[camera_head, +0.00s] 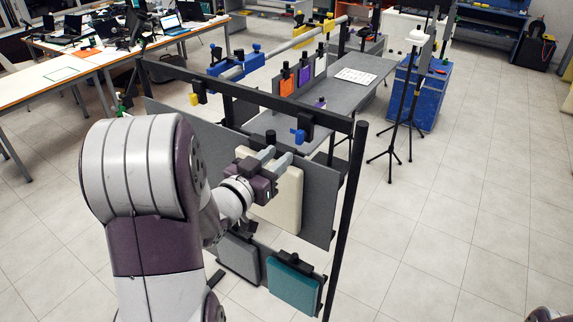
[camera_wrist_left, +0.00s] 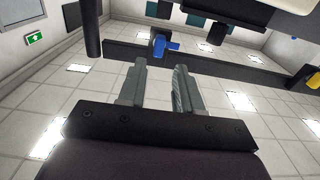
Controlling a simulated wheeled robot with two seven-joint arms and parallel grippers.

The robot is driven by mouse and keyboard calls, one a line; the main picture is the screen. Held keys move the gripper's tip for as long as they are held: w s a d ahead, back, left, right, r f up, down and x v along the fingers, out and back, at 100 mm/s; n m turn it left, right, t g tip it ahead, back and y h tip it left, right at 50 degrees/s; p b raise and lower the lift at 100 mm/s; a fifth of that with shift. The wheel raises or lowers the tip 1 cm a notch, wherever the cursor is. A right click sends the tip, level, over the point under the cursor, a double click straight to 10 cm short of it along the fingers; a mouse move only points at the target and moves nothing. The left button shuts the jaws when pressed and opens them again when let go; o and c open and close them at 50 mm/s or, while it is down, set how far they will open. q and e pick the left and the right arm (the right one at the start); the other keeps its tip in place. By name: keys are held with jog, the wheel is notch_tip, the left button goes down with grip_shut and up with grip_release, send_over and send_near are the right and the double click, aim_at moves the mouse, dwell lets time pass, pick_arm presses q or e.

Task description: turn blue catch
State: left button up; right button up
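The blue catch (camera_head: 298,135) is mounted on a black mount on the long dark crossbar of the frame. My left gripper (camera_head: 275,157) is just below and left of the catch, in front of the upright board. In the left wrist view its two fingers (camera_wrist_left: 159,72) are apart with nothing between them, and the catch is clear of them. My right gripper is not in view.
A yellow catch (camera_head: 194,99) sits further left on the crossbar (camera_head: 255,96). A cream panel (camera_head: 287,198) is behind my left gripper on the grey board (camera_head: 320,190). A teal panel (camera_head: 292,284) hangs below. A black post (camera_head: 347,215) stands right; open floor lies beyond.

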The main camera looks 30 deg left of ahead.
aim_at(297, 140)
pick_arm(q)
jog(key=w, duration=0.4)
jog(key=w+d, duration=0.1)
jog(key=w, duration=0.1)
jog(key=shift+f, duration=0.1)
jog(key=shift+w+a, duration=0.15)
jog(key=shift+w, duration=0.5)
grip_shut()
jog(key=n, duration=1.7)
jog(key=shift+o, duration=1.2)
grip_release()
jog(key=shift+n, duration=0.3)
